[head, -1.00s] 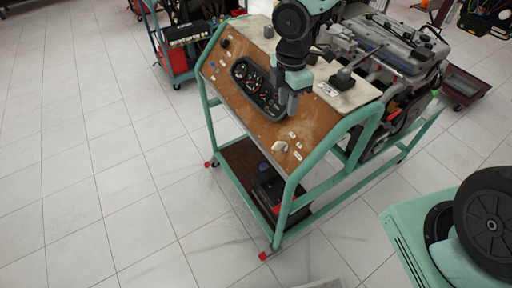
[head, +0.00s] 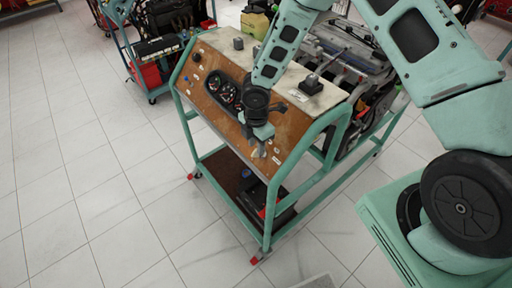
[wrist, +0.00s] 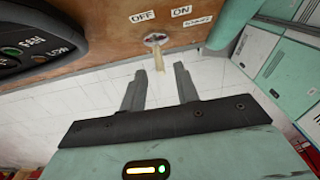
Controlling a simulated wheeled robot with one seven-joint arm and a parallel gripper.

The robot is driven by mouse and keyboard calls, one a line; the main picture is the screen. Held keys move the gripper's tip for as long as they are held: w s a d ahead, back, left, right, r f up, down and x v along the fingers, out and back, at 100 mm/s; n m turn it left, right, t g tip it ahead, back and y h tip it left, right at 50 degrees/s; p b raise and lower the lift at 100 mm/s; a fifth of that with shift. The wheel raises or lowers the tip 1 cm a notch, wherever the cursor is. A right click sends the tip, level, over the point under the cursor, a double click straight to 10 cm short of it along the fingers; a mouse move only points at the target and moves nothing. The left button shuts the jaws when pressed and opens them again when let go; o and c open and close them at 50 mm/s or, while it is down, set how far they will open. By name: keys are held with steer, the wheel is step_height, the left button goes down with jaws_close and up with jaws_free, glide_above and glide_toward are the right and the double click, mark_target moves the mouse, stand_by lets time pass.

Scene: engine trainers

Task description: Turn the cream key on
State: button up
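The cream key (wrist: 158,58) sticks out of a round switch on the brown panel in the wrist view, with labels "OFF" and "ON" above it and a third, unreadable label to the right. My gripper (wrist: 159,72) is open, with its two dark fingers pointing at the panel. The key's outer end lies between the fingertips in the picture, with gaps on both sides; I cannot tell how deep it sits. In the head view my gripper (head: 263,138) is at the lower right of the panel, partly covering the key area.
The brown panel (head: 208,84) slopes on a teal wheeled frame (head: 271,205), with a dark gauge cluster (head: 224,92) left of my gripper. An engine (head: 345,45) stands behind. Teal cabinets (wrist: 285,70) show at right in the wrist view. Open tiled floor lies left.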

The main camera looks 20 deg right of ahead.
mark_target(256, 149)
steer(key=shift+f, duration=1.65)
jaws_close()
